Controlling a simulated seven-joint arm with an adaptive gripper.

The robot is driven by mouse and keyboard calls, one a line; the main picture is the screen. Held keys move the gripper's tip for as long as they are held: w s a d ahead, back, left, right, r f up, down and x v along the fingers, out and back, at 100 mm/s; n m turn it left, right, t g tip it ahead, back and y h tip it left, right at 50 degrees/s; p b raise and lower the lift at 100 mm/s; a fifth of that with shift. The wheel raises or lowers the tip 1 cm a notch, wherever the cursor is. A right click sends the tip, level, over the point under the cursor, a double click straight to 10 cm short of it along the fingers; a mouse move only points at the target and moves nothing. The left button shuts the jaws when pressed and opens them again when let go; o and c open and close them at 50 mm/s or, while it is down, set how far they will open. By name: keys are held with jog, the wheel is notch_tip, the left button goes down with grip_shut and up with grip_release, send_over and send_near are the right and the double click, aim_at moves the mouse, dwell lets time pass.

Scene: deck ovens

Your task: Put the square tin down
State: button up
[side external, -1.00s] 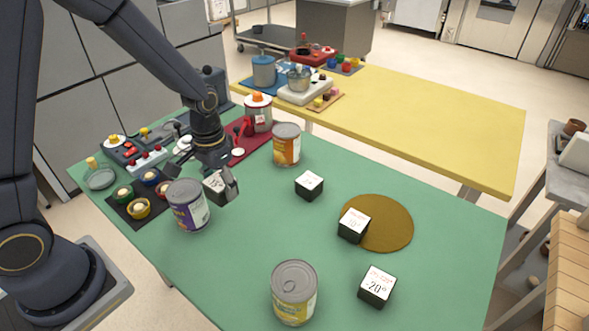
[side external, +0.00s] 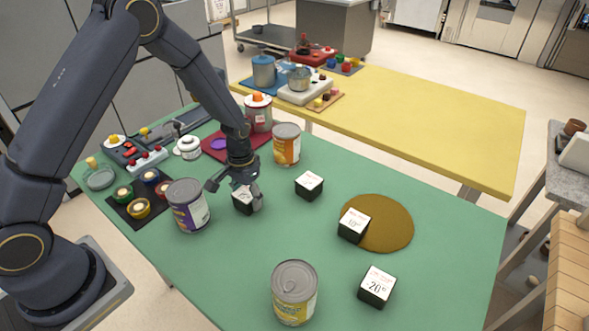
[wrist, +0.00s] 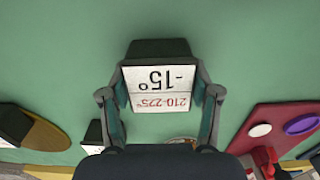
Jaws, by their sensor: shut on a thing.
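The square tin (side external: 242,204), a small black box with a white printed top, is in my gripper (side external: 238,190), between the orange-labelled can and the purple-labelled can. My gripper is shut on its sides. In the wrist view the tin (wrist: 158,78) sits between the two fingers (wrist: 160,95), its top reading "-15°" and "210-225°" upside down. It is low over the green table (side external: 235,265); I cannot tell whether its bottom touches.
Similar black boxes stand to the right: one close by (side external: 309,186), one at the brown round mat's (side external: 393,236) left edge (side external: 354,225), one in front (side external: 376,287). Cans stand left (side external: 187,206), behind (side external: 287,144) and in front (side external: 294,293). Green surface in front is clear.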

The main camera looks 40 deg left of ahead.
jog(key=o, duration=1.3)
jog(key=shift+f, duration=0.15)
jog(key=shift+o, duration=0.2)
notch_tip(320, 180, up, 12)
notch_tip(320, 180, up, 14)
jog(key=r+t, duration=0.1)
jog(key=t, duration=0.2)
send_over(246, 193)
jog(key=s, duration=0.9)
jog(key=s+r+t, duration=0.1)
jog(key=s+r, duration=0.2)
jog(key=s, duration=0.3)
jog(key=shift+r, duration=0.15)
jog(key=shift+t, duration=0.7)
jog(key=s, duration=0.5)
jog(key=shift+r, duration=0.4)
jog(key=shift+o, duration=1.2)
jog(key=shift+s, duration=0.3)
